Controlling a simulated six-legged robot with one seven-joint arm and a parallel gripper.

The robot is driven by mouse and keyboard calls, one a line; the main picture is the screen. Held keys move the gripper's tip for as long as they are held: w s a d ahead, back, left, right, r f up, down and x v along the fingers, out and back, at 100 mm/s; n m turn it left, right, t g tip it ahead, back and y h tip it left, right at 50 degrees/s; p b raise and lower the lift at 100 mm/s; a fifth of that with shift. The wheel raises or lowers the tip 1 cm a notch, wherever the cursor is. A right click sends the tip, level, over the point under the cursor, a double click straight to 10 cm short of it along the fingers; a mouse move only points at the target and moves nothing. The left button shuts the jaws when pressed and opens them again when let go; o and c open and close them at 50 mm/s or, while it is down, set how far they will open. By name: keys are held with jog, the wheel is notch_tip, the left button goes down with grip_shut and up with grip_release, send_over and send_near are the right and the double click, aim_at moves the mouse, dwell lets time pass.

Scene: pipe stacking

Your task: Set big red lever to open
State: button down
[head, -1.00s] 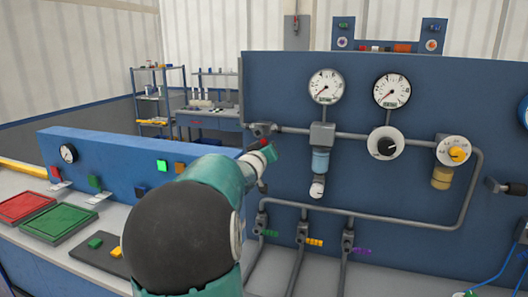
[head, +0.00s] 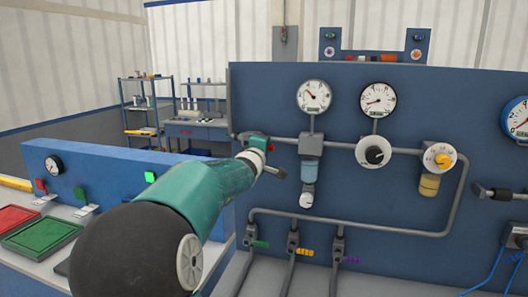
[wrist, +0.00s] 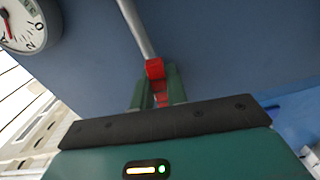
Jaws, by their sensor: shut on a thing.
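The red lever (wrist: 155,68) shows in the wrist view at the end of a grey pipe, and its lower part lies between the green fingers. My gripper (wrist: 157,88) is shut on it. In the head view my gripper (head: 262,148) is at the left end of the pipe run on the blue panel (head: 400,215).
Two round gauges (head: 313,97) and (head: 378,100) sit above the pipe. A white dial with a black knob (head: 374,152) and a yellow knob (head: 445,160) are to the right. A low blue panel (head: 110,185) stands left.

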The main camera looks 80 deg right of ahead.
jog(key=shift+r+n, duration=0.5)
jog(key=shift+n, duration=0.3)
jog(key=c, duration=1.4)
grip_release()
jog(key=shift+w+a, duration=0.2)
jog(key=shift+a, duration=2.1)
jog(key=shift+w+a, duration=0.25)
jog(key=shift+a, duration=2)
jog(key=shift+w+a, duration=0.2)
jog(key=shift+a, duration=2.1)
